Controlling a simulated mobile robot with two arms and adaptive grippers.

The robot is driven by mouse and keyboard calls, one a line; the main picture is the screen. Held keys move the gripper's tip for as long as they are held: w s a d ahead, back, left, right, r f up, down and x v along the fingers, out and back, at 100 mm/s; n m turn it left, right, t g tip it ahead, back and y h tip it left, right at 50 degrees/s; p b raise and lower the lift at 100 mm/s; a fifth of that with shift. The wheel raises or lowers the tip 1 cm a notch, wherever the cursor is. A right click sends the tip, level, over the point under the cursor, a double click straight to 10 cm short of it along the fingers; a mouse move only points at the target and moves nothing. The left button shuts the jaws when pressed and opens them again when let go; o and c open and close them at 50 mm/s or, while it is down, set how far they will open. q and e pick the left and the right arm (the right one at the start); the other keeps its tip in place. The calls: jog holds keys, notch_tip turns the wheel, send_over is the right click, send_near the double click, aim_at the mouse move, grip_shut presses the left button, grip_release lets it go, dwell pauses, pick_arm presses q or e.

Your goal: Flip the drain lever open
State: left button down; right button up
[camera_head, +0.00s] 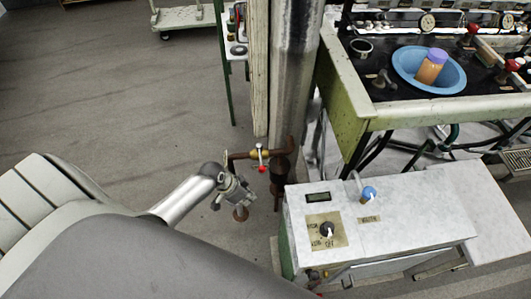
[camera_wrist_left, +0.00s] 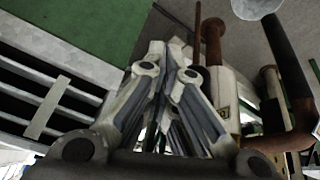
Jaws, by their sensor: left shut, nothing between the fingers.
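The drain lever (camera_head: 262,158) is a small light handle with a red tip on a brass valve. The valve sits in a rusty pipe (camera_head: 242,155) that joins the tall column. My left gripper (camera_head: 240,205) is shut and empty. In the head view it is just below and left of the lever, with a visible gap between them. In the left wrist view my left gripper (camera_wrist_left: 178,55) points up the picture with its fingers together. Rusty pipework (camera_wrist_left: 213,45) shows beside it there, but I cannot make out the lever. My right gripper is not in view.
A tall metal pipe (camera_head: 292,75) stands behind the valve. A white control box (camera_head: 390,225) with a knob is to the right. A basin bench (camera_head: 350,105) holds a blue bowl (camera_head: 405,65) with a bottle. Floor at left is open.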

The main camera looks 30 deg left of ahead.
pick_arm(q)
jog(key=w+d+r+m+h, duration=0.2)
jog(key=w+r+m, duration=0.25)
jog(key=r, duration=0.75)
notch_tip(320, 180, up, 5)
jog(key=t+h, duration=0.2)
send_over(261, 157)
jog(key=s, duration=0.2)
jog(key=shift+w+a+r, duration=0.1)
jog(key=shift+w+a, duration=0.1)
jog(key=shift+a, duration=0.1)
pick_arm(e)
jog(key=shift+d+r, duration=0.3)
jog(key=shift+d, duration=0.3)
pick_arm(q)
jog(key=f+b+x, duration=0.1)
jog(key=b+x, duration=0.6)
jog(key=x, duration=0.4)
jog(key=s+a, duration=0.2)
jog(key=s+a+p, duration=0.1)
jog(key=a, duration=0.1)
jog(key=shift+r, duration=0.3)
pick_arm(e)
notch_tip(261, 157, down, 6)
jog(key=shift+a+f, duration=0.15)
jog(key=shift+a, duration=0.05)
